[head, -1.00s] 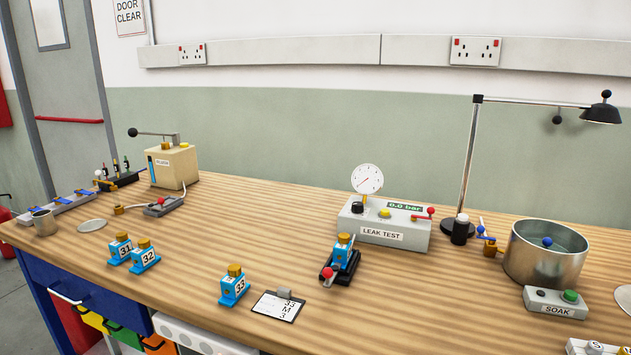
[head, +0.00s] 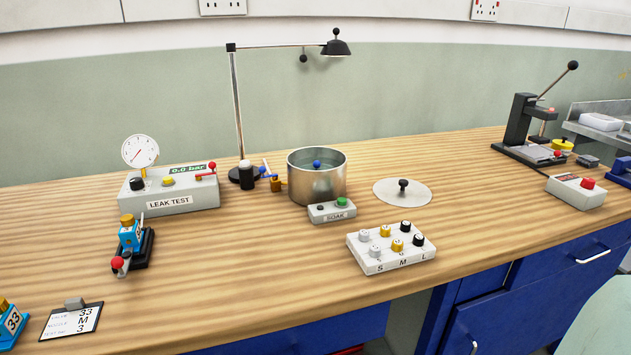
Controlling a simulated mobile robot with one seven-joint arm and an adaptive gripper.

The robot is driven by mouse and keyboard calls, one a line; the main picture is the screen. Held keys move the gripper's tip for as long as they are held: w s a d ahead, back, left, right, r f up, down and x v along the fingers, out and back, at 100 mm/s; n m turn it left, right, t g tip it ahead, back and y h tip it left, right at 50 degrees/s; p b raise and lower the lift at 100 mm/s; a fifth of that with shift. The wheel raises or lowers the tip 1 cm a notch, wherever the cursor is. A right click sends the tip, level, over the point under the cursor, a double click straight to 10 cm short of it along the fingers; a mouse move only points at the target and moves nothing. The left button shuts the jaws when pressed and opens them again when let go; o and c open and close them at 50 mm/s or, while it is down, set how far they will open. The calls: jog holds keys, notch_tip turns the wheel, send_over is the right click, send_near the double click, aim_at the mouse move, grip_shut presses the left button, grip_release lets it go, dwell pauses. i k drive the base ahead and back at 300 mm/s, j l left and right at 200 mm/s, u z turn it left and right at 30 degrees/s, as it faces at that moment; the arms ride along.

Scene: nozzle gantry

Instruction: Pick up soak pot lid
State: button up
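The soak pot lid (head: 388,193) is a flat grey metal disc with a black knob in its middle. It lies flat on the wooden bench, just right of the soak pot. The soak pot (head: 318,184) is an open silver metal pot with liquid and a blue ball-topped part showing inside. The grey soak control box (head: 331,212), with a green and a black button, stands in front of the pot. My gripper is not in view.
A white rack (head: 390,256) with several small nozzles stands in front of the lid. A lamp (head: 238,120) and the leak test box (head: 170,200) stand left of the pot. A lever press (head: 522,125) stands at right. Bench between lid and press is clear.

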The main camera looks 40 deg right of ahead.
aim_at(400, 192)
jog(key=z, duration=1.65)
